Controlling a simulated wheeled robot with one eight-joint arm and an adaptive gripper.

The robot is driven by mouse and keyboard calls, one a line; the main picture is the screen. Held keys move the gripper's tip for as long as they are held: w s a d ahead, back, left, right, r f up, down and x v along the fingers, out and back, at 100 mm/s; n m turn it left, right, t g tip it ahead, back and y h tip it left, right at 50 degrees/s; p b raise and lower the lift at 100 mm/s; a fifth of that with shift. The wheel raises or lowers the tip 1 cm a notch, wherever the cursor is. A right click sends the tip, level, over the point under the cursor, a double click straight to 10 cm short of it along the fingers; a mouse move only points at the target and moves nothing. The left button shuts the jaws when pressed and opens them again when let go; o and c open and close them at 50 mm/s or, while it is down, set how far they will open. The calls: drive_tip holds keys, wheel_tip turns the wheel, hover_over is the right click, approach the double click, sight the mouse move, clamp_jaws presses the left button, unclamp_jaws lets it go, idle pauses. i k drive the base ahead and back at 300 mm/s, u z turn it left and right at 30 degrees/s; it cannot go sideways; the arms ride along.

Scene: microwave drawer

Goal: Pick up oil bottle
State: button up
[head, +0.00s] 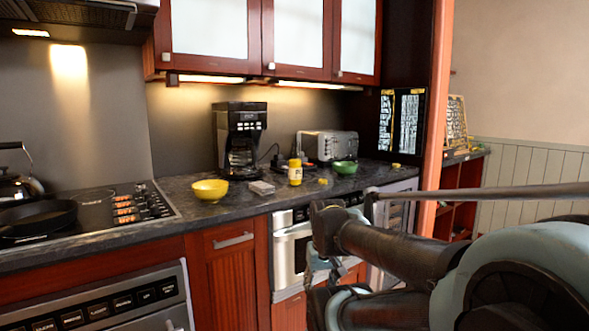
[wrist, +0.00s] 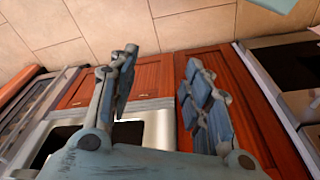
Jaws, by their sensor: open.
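A small yellow bottle (head: 295,172) with a pale label stands upright on the dark counter in the head view; it looks like the oil bottle. My gripper shows in the wrist view (wrist: 160,80) with its two fingers spread and nothing between them. In the head view my arm reaches in from the right, in front of the lower cabinets, and the gripper end is below and to the right of the bottle, well apart from it. The bottle does not show in the wrist view.
A yellow bowl (head: 209,190) and a grey block (head: 261,188) are left of the bottle. A green bowl (head: 345,168) and toaster (head: 328,145) are right and behind; a coffee maker (head: 240,140) stands behind left. The cooktop holds a pan (head: 38,217). Cabinets (head: 290,40) hang above.

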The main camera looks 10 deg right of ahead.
sight(294, 157)
drive_tip(key=z, duration=1.8)
drive_tip(key=k, duration=1.05)
drive_tip(key=u, duration=1)
drive_tip(key=i, duration=1)
drive_tip(key=z, duration=0.05)
